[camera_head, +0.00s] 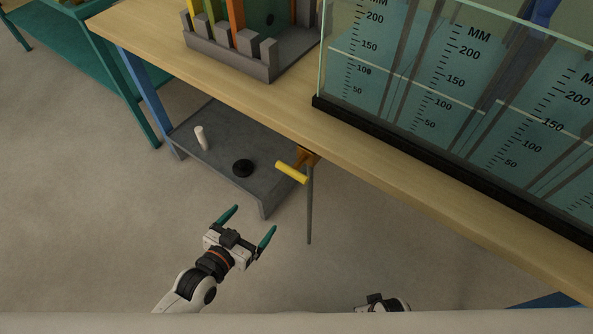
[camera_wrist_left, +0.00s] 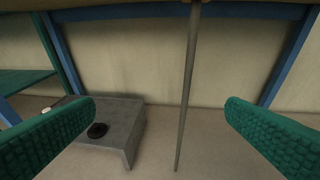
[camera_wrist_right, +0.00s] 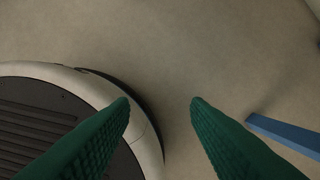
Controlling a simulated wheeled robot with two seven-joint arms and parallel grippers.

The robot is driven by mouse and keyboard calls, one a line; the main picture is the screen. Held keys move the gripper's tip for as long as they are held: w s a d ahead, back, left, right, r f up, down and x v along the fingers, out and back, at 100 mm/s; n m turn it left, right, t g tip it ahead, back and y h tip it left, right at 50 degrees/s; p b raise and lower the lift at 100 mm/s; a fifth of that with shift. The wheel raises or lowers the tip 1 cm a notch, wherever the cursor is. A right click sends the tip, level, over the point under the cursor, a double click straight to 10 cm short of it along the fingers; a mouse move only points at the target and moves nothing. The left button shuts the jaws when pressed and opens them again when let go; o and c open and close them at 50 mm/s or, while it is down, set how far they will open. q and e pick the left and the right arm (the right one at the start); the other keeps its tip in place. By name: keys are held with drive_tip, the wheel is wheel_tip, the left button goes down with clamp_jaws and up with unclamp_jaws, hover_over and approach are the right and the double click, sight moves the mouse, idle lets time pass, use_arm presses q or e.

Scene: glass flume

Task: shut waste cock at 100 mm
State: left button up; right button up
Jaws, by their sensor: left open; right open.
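The waste cock has a yellow lever (camera_head: 292,173) and an orange-brown body (camera_head: 307,156) under the bench's front edge. The glass flume (camera_head: 400,112) bears MM scales; a pale line crosses between the 100 and 150 marks, perhaps the water surface. My left gripper (camera_head: 250,226) is open and empty, left of and nearer than the lever; the pipe (camera_wrist_left: 187,90) shows between its fingers in the left wrist view. My right gripper (camera_wrist_right: 160,104) is open and empty over the floor.
The wooden bench (camera_head: 225,95) overhangs the lever. A low grey stand (camera_head: 215,160) below it holds a white cylinder (camera_head: 201,138) and a black round object (camera_head: 243,168). A grey rack (camera_head: 235,60) with coloured strips stands on the bench. The floor before the pipe is clear.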

sight(289, 173)
use_arm(q)
drive_tip(key=d+r+m+t+h+b, duration=0.15)
drive_tip(key=d+r+h, duration=0.3)
drive_tip(key=r, duration=0.65)
drive_tip(key=shift+y, duration=0.45)
drive_tip(key=b+x, duration=0.1)
drive_tip(key=x, duration=1)
drive_tip(key=shift+w+d+r+b, duration=0.15)
drive_tip(key=shift+w+d+b, duration=0.05)
drive_tip(key=shift+b, duration=0.15)
use_arm(e)
drive_tip(key=w+r, duration=0.4)
drive_tip(key=r, duration=0.1)
drive_tip(key=shift+w+a+r, duration=0.3)
drive_tip(key=shift+r, duration=0.05)
use_arm(q)
drive_tip(key=c, duration=1)
drive_tip(key=shift+n, duration=0.25)
drive_tip(key=n+p, duration=0.3)
drive_tip(key=shift+a+n, duration=0.1)
drive_tip(key=shift+n, duration=0.3)
use_arm(e)
drive_tip(key=s+f, duration=0.4)
drive_tip(key=f, duration=0.5)
drive_tip(key=shift+s+d+f, duration=0.25)
drive_tip(key=shift+s+d, duration=0.1)
